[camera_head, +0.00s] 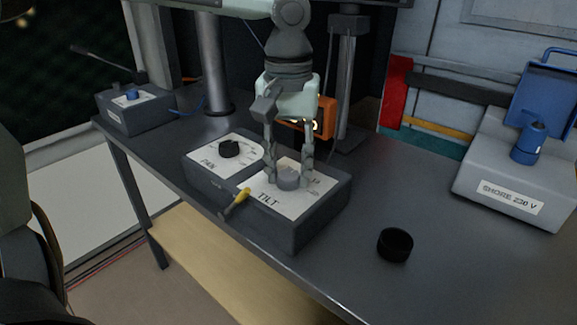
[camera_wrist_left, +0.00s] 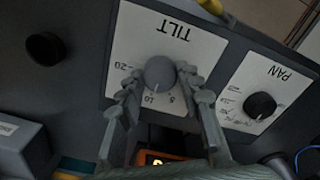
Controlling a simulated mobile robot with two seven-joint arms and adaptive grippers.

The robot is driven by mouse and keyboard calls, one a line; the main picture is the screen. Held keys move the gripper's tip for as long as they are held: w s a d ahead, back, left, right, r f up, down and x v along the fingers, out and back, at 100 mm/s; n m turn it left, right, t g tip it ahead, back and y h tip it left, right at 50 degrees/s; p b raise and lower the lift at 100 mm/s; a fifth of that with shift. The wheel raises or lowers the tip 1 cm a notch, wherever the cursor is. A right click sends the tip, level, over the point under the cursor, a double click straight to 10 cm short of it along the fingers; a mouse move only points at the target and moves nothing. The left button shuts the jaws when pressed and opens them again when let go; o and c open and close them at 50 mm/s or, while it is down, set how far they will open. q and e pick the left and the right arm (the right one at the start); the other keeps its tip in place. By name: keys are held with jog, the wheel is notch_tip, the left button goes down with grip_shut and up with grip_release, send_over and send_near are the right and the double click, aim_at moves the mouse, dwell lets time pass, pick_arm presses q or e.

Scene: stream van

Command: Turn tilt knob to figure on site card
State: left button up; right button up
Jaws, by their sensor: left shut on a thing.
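The grey tilt knob (camera_head: 289,181) stands on the TILT plate (camera_head: 300,205) of a dark control box (camera_head: 310,227). My left gripper (camera_head: 289,178) points down from above and is shut on the knob, one finger on each side. The left wrist view shows the same knob (camera_wrist_left: 160,72) between the two fingertips (camera_wrist_left: 160,82). Numbers -20, 10 and 5 show around it; other figures are hidden by the fingers. The knob's exact setting is hard to tell. I cannot make out a site card. My right gripper is not in view.
The black PAN knob (camera_head: 229,148) sits left of TILT on the box. A yellow-handled tool (camera_head: 237,202) is at the box's front. A black round cap (camera_head: 395,245) lies to the right. An orange device (camera_head: 326,117) stands behind. A SHORE 230 V box (camera_head: 500,180) is far right.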

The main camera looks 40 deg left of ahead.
aim_at(288, 174)
pick_arm(q)
jog(key=m, duration=0.5)
jog(key=shift+m, duration=1.3)
jog(key=o, duration=1.2)
jog(key=shift+c, duration=0.2)
notch_tip(288, 174, up, 12)
